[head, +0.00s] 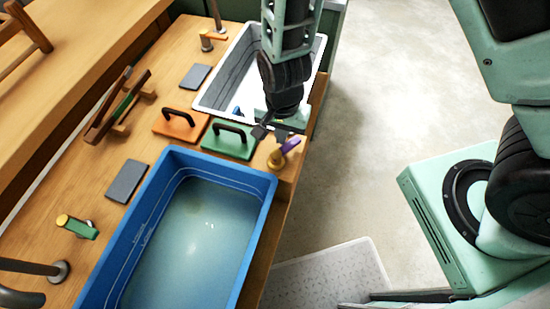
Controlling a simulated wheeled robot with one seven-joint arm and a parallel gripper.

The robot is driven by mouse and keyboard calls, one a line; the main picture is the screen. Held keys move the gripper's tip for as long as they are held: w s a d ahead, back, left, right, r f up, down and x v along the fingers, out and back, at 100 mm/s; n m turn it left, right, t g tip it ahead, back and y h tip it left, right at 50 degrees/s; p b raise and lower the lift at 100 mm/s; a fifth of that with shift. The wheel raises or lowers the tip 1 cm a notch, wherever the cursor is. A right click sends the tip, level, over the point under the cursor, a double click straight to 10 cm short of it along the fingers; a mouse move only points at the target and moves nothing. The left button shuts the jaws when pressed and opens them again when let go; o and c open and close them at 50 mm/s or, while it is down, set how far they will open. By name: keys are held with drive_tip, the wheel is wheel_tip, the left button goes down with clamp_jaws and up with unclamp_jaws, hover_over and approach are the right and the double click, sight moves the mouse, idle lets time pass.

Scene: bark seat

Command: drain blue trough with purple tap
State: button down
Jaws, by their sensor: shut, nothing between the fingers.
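The blue trough (262,212) sits in the wooden bench at the lower middle and holds cloudy greenish water. The tap with the purple handle (289,145) is on the bench edge, just beyond the trough's far right corner. Its base is round and tan. My gripper (270,132) is shut and empty, pointing down just above and left of the purple handle. I cannot tell from this view whether it touches the handle.
A white trough (207,99) stands behind my gripper. A green lid (225,143) and an orange lid (178,125), both with black handles, lie between the troughs. A green-handled tap (80,227) is left, an orange-handled tap (211,35) at the back.

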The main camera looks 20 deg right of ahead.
drive_tip(key=shift+s+d, duration=0.85)
drive_tip(key=shift+d, duration=0.1)
wheel_tip(320, 180, up, 4)
drive_tip(key=p, duration=0.3)
drive_tip(key=shift+r+p, duration=0.1)
drive_tip(key=shift+p, duration=0.3)
drive_tip(key=shift+s, duration=0.1)
drive_tip(key=s, duration=0.6)
drive_tip(key=shift+s+a+b, duration=0.15)
drive_tip(key=shift+s+b, duration=0.2)
drive_tip(key=shift+b, duration=0.1)
wheel_tip(320, 180, down, 4)
drive_tip(key=b, duration=0.3)
